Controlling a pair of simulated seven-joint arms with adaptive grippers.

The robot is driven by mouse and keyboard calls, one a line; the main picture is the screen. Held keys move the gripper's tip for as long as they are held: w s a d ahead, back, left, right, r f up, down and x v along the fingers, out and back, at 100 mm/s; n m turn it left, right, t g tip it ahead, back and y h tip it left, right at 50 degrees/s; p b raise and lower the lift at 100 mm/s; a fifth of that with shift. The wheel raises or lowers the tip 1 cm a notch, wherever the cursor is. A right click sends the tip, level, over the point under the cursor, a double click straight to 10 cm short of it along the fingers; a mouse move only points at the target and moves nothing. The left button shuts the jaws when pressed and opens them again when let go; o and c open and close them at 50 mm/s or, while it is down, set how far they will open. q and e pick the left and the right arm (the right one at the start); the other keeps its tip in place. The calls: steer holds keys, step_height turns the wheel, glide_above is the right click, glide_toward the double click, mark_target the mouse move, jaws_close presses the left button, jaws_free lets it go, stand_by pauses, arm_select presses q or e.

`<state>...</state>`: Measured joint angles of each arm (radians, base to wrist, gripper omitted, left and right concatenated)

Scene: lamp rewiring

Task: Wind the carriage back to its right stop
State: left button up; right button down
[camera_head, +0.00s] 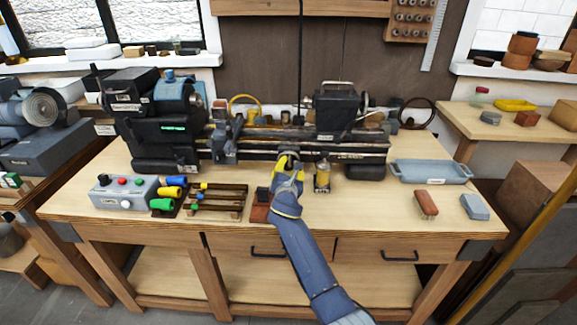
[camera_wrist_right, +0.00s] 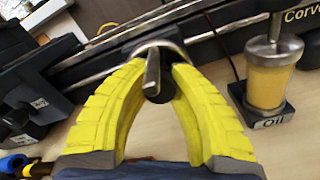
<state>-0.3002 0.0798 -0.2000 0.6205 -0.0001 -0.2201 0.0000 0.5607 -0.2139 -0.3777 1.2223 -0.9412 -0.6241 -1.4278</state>
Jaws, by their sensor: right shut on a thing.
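A lathe stands along the back of the bench. Its carriage, a grey-blue block (camera_head: 224,142), sits on the bed (camera_head: 270,145) just right of the headstock (camera_head: 160,120), far left of the black tailstock unit (camera_head: 340,108). My right gripper (camera_head: 288,166), with yellow fingers, reaches up to the bed's front. In the right wrist view its fingers (camera_wrist_right: 160,75) close around a small metal crank handle (camera_wrist_right: 152,75) below a shiny ring-shaped part (camera_wrist_right: 160,48). The wheel behind is mostly hidden by the fingers. My left gripper is not in view.
An oil cup (camera_head: 322,176) stands just right of my right gripper; it also shows in the wrist view (camera_wrist_right: 268,80). Left are a rack of colored-handled tools (camera_head: 215,198) and a control box (camera_head: 124,191). A grey-blue tray (camera_head: 430,172) and two small blocks lie right.

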mark_target(289, 157)
steer(key=shift+w+r, duration=0.1)
steer(key=shift+r, duration=0.35)
steer(key=c, duration=1.5)
jaws_free()
steer(key=shift+d, duration=0.1)
steer(key=o, duration=0.4)
steer(key=shift+f, duration=0.25)
steer(key=shift+o, duration=0.2)
steer(key=shift+r, duration=5.05)
